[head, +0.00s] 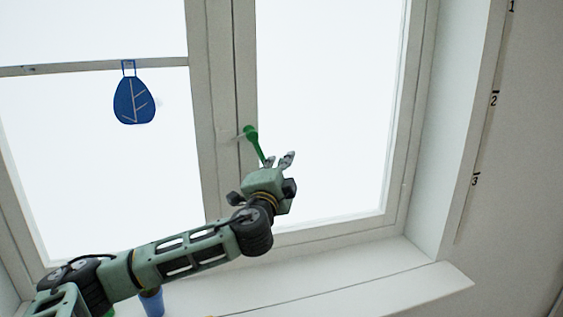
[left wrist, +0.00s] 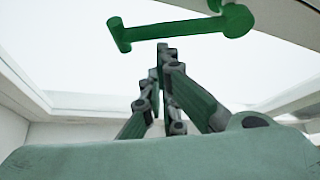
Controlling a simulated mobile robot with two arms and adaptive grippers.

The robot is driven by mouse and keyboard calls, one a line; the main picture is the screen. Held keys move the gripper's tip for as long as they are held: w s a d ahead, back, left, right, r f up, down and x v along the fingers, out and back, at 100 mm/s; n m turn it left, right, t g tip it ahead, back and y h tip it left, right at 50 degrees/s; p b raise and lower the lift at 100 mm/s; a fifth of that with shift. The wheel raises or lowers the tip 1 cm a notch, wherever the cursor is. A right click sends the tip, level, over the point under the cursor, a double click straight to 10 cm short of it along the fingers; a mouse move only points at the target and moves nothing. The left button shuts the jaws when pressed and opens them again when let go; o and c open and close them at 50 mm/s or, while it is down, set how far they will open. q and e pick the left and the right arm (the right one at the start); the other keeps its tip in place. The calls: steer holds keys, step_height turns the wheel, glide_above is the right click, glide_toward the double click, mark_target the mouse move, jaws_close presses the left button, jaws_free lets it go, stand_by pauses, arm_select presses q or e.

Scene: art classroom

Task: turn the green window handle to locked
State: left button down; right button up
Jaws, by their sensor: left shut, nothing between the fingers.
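The green window handle (head: 256,145) is on the window frame's middle post. Its round hub is at the top and its lever slants down and slightly right. My left gripper (head: 279,160) is just below and right of the lever's lower end, shut and empty. In the left wrist view the handle (left wrist: 180,31) lies across the top, with its hub at the right. The gripper's fingertips (left wrist: 164,50) are just below the lever, with a small gap seeming to show. Whether they touch it is hard to tell. My right gripper is not in view.
A blue leaf ornament (head: 134,104) hangs from a crossbar on the left pane. A blue cup (head: 152,303) stands on the sill (head: 375,298), partly hidden behind my left arm. A numbered strip (head: 478,150) runs down the right wall. The right pane is clear.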

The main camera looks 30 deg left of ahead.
arm_select(q)
steer(key=shift+s+a+f+m+g+h+b, duration=0.3)
steer(key=shift+s+a+f+m+b, duration=0.5)
steer(key=shift+s+a+f, duration=0.3)
steer(key=shift+s+d+r, duration=0.1)
steer(key=shift+r, duration=0.05)
